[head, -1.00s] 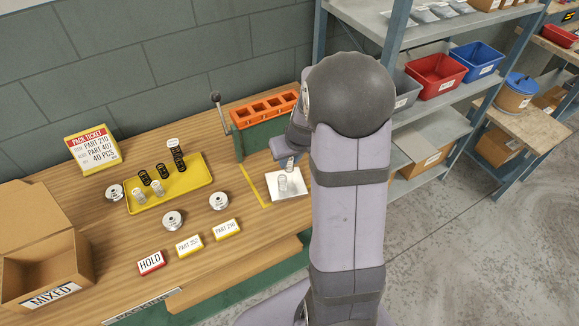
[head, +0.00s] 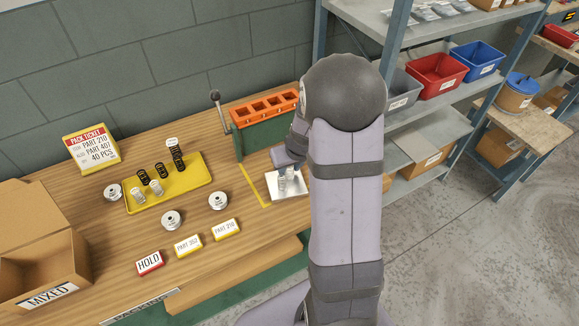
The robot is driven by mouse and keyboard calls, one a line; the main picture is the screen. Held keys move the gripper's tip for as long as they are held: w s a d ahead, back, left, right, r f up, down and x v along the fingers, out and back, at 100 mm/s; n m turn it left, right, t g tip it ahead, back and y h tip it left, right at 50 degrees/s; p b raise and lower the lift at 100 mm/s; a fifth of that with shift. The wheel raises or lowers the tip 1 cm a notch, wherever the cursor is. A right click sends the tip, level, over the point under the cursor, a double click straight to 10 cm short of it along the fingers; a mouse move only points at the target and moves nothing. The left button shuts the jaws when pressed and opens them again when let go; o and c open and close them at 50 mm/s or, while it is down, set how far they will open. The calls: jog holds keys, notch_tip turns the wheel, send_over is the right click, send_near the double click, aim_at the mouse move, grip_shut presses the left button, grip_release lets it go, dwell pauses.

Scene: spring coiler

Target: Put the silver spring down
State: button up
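My gripper (head: 287,164) is over the white pad (head: 298,191) at the right end of the bench, pointing down. Something silver, seemingly a silver spring (head: 284,184), shows under it at the pad. My gripper hides much of it, and its fingers are too small to tell open from shut. I cannot tell whether the spring is held or only stands on the pad. Two other silver springs (head: 138,194) stand at the front left of the yellow tray (head: 187,196), with several black springs (head: 144,177) behind them.
An orange slotted rack (head: 265,106) on a green base stands behind the pad, with a lever to its left. Three round silver discs (head: 218,201), labelled blocks (head: 188,245), a HOLD block (head: 150,262) and an open carton (head: 45,262) occupy the bench.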

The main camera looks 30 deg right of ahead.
jog(key=shift+r, duration=0.45)
jog(key=d+v, duration=0.1)
jog(key=v, duration=1)
jog(key=s+a+f+g, duration=0.2)
jog(key=s+a, duration=0.5)
jog(key=s, duration=0.1)
jog(key=s+a+f+n+g, duration=0.1)
jog(key=s+a+f+g, duration=0.1)
jog(key=s+a, duration=0.6)
jog(key=shift+f+y, duration=0.3)
jog(key=shift+f, duration=0.3)
jog(key=shift+a, duration=0.1)
